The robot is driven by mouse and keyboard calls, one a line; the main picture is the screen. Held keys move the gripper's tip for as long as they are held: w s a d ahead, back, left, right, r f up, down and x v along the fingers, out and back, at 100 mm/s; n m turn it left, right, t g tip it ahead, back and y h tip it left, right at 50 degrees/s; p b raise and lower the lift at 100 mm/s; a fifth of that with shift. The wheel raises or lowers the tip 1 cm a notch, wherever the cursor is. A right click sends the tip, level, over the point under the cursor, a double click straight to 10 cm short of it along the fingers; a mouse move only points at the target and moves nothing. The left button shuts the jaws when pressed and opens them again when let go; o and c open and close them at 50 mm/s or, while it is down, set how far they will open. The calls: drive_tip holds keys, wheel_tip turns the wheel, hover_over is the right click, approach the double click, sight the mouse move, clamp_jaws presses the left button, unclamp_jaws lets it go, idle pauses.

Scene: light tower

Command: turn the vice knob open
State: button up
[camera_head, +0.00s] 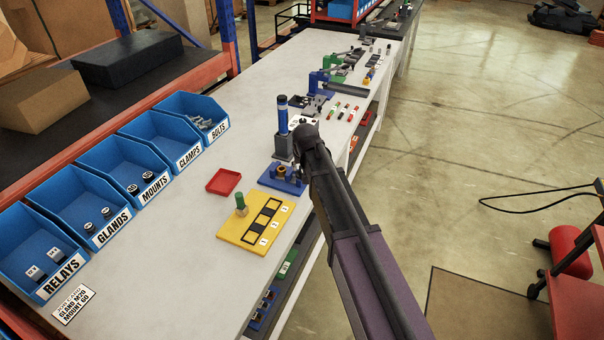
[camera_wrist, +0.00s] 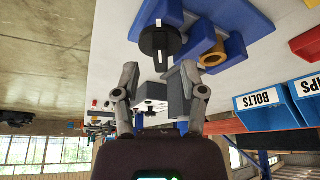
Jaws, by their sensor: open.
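The vice shows in the wrist view as a blue base (camera_wrist: 236,22) with blue jaw blocks. A round black knob (camera_wrist: 160,40) with a white pointer line sits at its side. A brass ring-shaped part (camera_wrist: 214,55) lies by the jaws. My gripper (camera_wrist: 158,76) is open and empty, its two grey fingers spread, with the knob just beyond the fingertips and no clear contact. In the head view the blue vice base (camera_head: 281,182) stands on the bench beside my arm, which hides part of it; I cannot make out the knob there.
A yellow board (camera_head: 247,241) with a green-topped part and a red tray (camera_head: 223,181) are nearby. Blue bins (camera_head: 70,214) line the left side. Bare white bench (camera_head: 180,263) lies in front.

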drive_tip(key=shift+b+x, duration=0.55)
drive_tip(key=shift+x, duration=0.3)
drive_tip(key=shift+a, duration=0.1)
clamp_jaws()
